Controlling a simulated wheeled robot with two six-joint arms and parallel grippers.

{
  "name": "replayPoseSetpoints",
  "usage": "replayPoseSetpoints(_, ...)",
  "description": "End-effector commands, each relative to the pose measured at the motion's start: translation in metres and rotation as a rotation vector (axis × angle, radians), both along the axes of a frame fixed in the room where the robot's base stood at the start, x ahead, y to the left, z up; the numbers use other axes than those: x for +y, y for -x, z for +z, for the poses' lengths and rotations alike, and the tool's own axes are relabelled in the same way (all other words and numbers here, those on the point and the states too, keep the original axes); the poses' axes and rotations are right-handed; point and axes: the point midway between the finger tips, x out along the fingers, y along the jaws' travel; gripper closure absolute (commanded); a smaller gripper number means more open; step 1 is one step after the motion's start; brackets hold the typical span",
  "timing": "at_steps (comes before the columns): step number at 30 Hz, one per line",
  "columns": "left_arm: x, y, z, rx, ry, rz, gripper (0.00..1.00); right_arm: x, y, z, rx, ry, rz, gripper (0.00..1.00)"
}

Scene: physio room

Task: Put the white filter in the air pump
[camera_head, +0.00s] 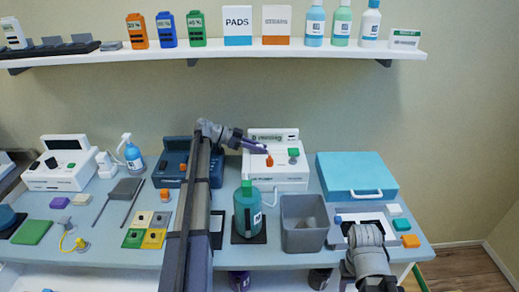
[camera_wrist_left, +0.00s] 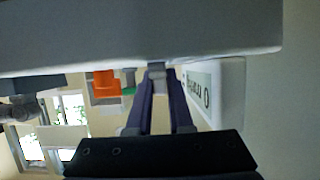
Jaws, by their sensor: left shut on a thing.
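My left gripper (camera_head: 262,149) is at the top of a white machine (camera_head: 262,182) with a display; I cannot read its name, so I cannot say it is the air pump. In the left wrist view my left gripper (camera_wrist_left: 157,80) is closed on a small grey piece (camera_wrist_left: 156,68) beside the white body. An orange knob (camera_head: 269,160) and a green button (camera_head: 293,151) are near it.
A green bottle (camera_head: 247,212) and a grey bin (camera_head: 304,238) stand in front of the machine. A blue case (camera_head: 356,174) is to its right. Green (camera_head: 401,224) and orange (camera_head: 410,241) blocks lie near the right edge. A shelf (camera_head: 210,52) hangs above.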

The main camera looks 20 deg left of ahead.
Motion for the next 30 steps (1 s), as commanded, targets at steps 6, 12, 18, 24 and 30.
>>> replayPoseSetpoints(6,0.000,0.000,-0.002,0.000,0.000,0.000,0.64,0.000,0.000,-0.002,0.000,0.000,0.000,0.50)
replayPoseSetpoints(12,0.000,0.000,-0.002,0.000,0.000,0.000,0.51,0.000,0.000,-0.002,0.000,0.000,0.000,0.50)
replayPoseSetpoints(18,0.000,0.000,0.000,0.000,0.000,0.000,0.51,0.000,0.000,0.000,0.000,0.000,0.000,0.50)
replayPoseSetpoints(24,0.021,0.009,0.014,0.000,0.000,0.004,0.51,0.000,0.000,0.014,0.000,0.000,0.000,0.50)
replayPoseSetpoints(30,0.056,0.026,0.031,0.000,0.000,0.002,0.51,0.000,0.000,0.031,0.000,0.000,0.000,0.50)
